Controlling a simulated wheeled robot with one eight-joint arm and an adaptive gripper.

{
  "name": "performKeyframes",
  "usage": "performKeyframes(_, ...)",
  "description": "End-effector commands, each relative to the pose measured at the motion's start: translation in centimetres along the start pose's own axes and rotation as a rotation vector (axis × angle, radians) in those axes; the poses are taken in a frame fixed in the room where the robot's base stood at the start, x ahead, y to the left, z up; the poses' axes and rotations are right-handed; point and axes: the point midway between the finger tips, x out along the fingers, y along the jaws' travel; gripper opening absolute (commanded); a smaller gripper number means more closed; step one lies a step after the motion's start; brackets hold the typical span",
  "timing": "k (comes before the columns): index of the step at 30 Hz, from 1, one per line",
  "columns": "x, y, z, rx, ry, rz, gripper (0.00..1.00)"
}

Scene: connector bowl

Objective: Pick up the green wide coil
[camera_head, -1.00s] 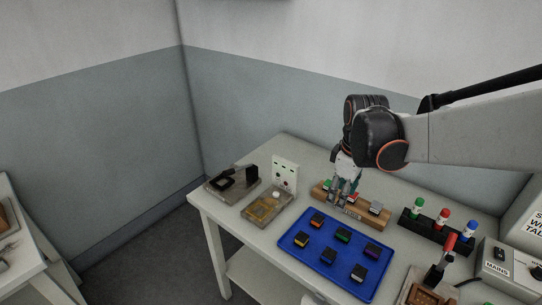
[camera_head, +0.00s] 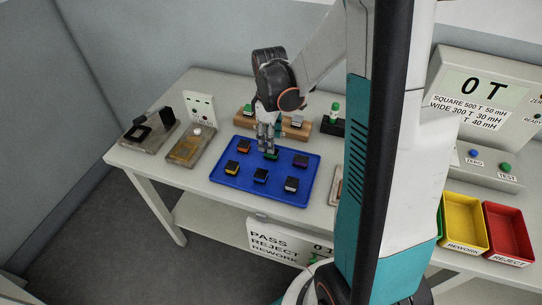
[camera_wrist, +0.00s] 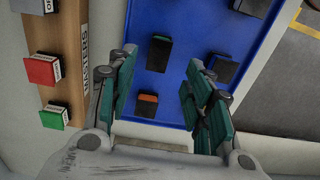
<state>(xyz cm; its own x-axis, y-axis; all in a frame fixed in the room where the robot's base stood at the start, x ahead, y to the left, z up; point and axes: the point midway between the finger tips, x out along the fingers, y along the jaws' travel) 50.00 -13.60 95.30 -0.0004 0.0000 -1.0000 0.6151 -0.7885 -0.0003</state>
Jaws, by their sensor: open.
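The green wide coil, a dark block with a green top (camera_head: 272,156), sits in the back row of the blue tray (camera_head: 212,178), between the orange and purple-marked coils. In the head view my gripper (camera_head: 268,148) hangs right over it and partly hides it. In the wrist view the green coil (camera_wrist: 158,52) lies between and slightly beyond the two fingertips. My gripper (camera_wrist: 158,68) is open and empty, with a finger to each side. I cannot tell exactly how high the fingertips are above the coil.
An orange-topped coil (camera_wrist: 147,104) is close by in the same row. A wooden masters block (camera_wrist: 72,50) with red and green pieces lies behind the tray. A beige fixture (camera_head: 190,146) is left.

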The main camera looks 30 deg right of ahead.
Motion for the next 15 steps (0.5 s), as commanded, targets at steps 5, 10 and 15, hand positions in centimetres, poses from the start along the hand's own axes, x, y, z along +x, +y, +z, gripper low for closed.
performKeyframes(5, 1.3, 0.1, 0.1, 0.000, 0.000, 0.000, 0.47)
performKeyframes(10, 3.9, 0.3, 0.3, 0.000, 0.000, 0.000, 0.47)
performKeyframes(15, 5.3, 0.3, 0.3, 0.000, 0.000, 0.000, 0.47)
